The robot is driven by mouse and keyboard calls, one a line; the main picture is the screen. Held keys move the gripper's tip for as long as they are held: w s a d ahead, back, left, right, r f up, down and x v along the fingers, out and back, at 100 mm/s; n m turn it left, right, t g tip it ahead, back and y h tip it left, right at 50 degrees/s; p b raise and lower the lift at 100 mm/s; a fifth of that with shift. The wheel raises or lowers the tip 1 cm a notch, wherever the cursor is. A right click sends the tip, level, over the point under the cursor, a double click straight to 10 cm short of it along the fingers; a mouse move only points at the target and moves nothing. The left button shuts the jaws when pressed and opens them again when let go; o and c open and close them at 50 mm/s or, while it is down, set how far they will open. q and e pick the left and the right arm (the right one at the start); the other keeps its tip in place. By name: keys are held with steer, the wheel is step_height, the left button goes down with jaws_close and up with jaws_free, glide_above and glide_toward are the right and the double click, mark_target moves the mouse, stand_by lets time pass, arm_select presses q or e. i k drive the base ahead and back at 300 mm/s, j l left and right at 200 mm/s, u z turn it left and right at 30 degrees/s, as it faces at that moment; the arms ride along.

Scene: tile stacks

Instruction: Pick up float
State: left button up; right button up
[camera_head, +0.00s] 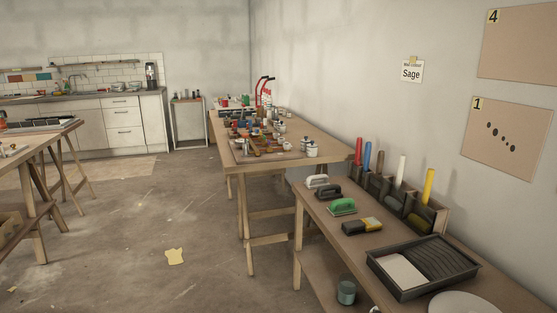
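Several float-like tools lie in a row on the nearer wooden table (330,235) at the right. One is white or grey (317,181), one is black (328,192) and one is green with a raised handle (342,207). A black and yellow block-like item (362,226) lies nearest in the row. I cannot tell from their look which of these the task calls the float. All rest on the tabletop, apart from one another or nearly so. Neither of my grippers is in view.
A black tray (398,291) and a pale round disc (465,304) are at the table's near end. A rack of upright tools with coloured handles (428,186) stands along the wall. A cluttered table (322,141) stands behind. The floor (150,225) to the left is mostly open.

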mark_target(313, 182)
steer(key=i+z, duration=0.1)
steer(key=z, duration=1.75)
steer(key=j+z, duration=0.3)
steer(key=j, duration=0.15)
steer(key=j+z, duration=0.3)
steer(key=j, duration=0.15)
steer(key=j+z, duration=0.2)
steer(key=j, duration=0.75)
steer(key=k+j+z, duration=0.2)
steer(key=j, duration=0.75)
steer(key=i, duration=0.1)
